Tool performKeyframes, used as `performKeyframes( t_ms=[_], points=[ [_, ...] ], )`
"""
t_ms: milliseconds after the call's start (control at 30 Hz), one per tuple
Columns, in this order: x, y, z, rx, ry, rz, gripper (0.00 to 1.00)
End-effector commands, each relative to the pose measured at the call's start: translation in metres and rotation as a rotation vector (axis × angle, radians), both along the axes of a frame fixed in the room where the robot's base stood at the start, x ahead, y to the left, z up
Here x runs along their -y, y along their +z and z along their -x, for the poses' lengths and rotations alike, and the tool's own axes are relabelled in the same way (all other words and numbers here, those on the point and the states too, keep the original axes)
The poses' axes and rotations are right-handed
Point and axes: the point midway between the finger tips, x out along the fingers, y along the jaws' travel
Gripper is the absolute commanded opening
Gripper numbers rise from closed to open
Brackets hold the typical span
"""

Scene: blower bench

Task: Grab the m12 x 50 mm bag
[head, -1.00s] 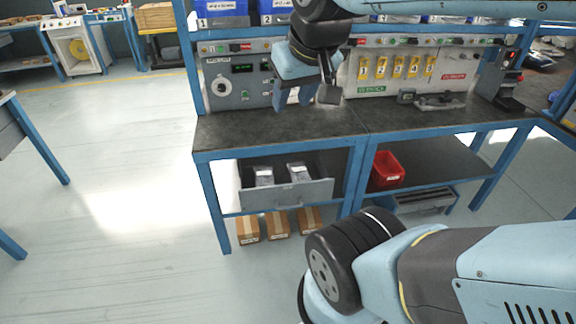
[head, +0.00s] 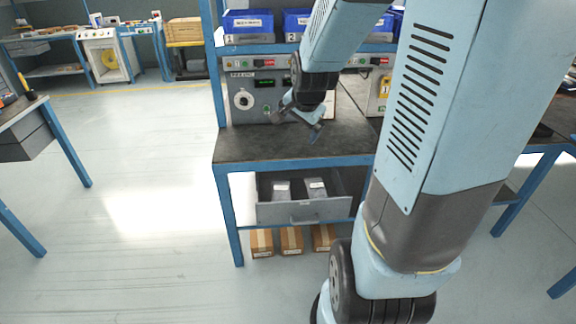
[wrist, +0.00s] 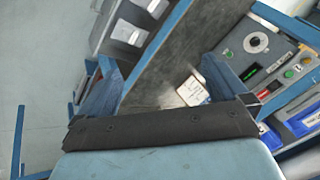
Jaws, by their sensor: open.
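Two clear bags with pale labels lie side by side in the open grey drawer (head: 304,212) under the bench: a left bag (head: 282,190) and a right bag (head: 315,188). Their labels are too small to read, so I cannot tell which is the M12 x 50 mm bag. My gripper (head: 298,117) is open and empty above the bench top, higher than the drawer and behind it. In the wrist view, its two fingers (wrist: 158,82) stand apart over the dark bench top, and the drawer with the bags (wrist: 127,33) shows at the upper left.
The dark bench top (head: 245,146) has a blue front edge above the drawer. A control panel (head: 245,100) stands at its back, under blue bins (head: 248,24). Several cardboard boxes (head: 291,240) sit below the drawer. My arm hides the bench's right part.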

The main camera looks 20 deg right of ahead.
Motion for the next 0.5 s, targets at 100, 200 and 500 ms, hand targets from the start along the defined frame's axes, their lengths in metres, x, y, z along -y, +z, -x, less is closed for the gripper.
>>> performKeyframes(
  t_ms=[100, 200, 500],
  points=[
    [0.014, -0.031, -0.019, 0.013, -0.137, -0.085, 1.0],
    [0.025, -0.056, -0.033, 0.032, -0.255, -0.161, 1.0],
    [0.058, -0.13, -0.064, 0.098, -0.624, -0.41, 1.0]
  ],
)
